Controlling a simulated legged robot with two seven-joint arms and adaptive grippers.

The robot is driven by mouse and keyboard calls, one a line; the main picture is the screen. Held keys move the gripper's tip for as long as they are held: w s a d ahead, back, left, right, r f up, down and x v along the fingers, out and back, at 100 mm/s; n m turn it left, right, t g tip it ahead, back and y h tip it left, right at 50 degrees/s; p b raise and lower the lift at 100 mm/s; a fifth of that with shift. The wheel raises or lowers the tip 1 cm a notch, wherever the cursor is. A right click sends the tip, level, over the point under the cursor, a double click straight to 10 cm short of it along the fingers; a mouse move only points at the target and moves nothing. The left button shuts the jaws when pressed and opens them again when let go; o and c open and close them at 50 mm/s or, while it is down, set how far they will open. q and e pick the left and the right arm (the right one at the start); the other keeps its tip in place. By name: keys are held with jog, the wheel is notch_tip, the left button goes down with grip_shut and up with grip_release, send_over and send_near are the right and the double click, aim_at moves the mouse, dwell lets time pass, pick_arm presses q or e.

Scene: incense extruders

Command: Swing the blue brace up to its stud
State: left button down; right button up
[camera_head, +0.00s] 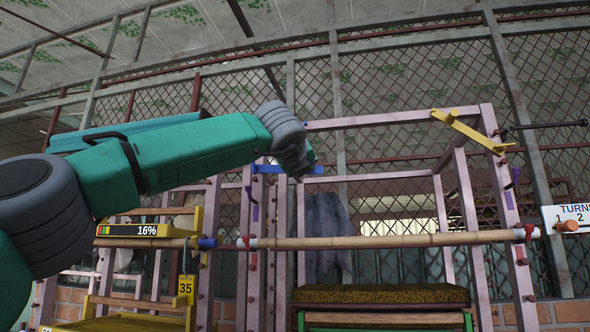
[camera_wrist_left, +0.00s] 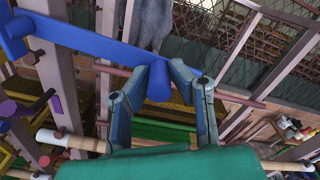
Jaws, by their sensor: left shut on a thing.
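The blue brace (camera_wrist_left: 85,47) is a flat bar running from the upper left to the middle of the left wrist view. A blue cylindrical handle (camera_wrist_left: 158,84) sticks out at its right end. My left gripper (camera_wrist_left: 160,76) has its fingers on either side of this handle and is shut on it. In the head view, part of the brace (camera_head: 267,168) shows by the pink frame, near my left gripper (camera_head: 298,170), whose fingers are mostly hidden behind my wrist. I cannot tell which peg is the brace's stud. My right gripper is not in view.
A long wooden pole (camera_head: 370,241) crosses the pink frame (camera_head: 473,195) below my gripper. A yellow brace (camera_head: 470,130) sits at the frame's upper right. A yellow box reading 16% (camera_head: 140,230) and a 35 tag (camera_head: 186,288) are at left. A padded bench (camera_head: 380,294) is below.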

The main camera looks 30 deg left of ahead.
pick_arm(q)
jog(key=a+r+n+p, duration=0.3)
jog(key=r+n, duration=0.6)
jog(key=shift+s+r+n, duration=0.3)
jog(key=shift+s+r, duration=0.05)
jog(key=shift+r, duration=0.05)
dwell(0.4)
jog(key=c, duration=1.4)
grip_release()
jog(key=shift+c, duration=0.2)
jog(key=shift+a, duration=0.15)
jog(key=shift+s, duration=0.15)
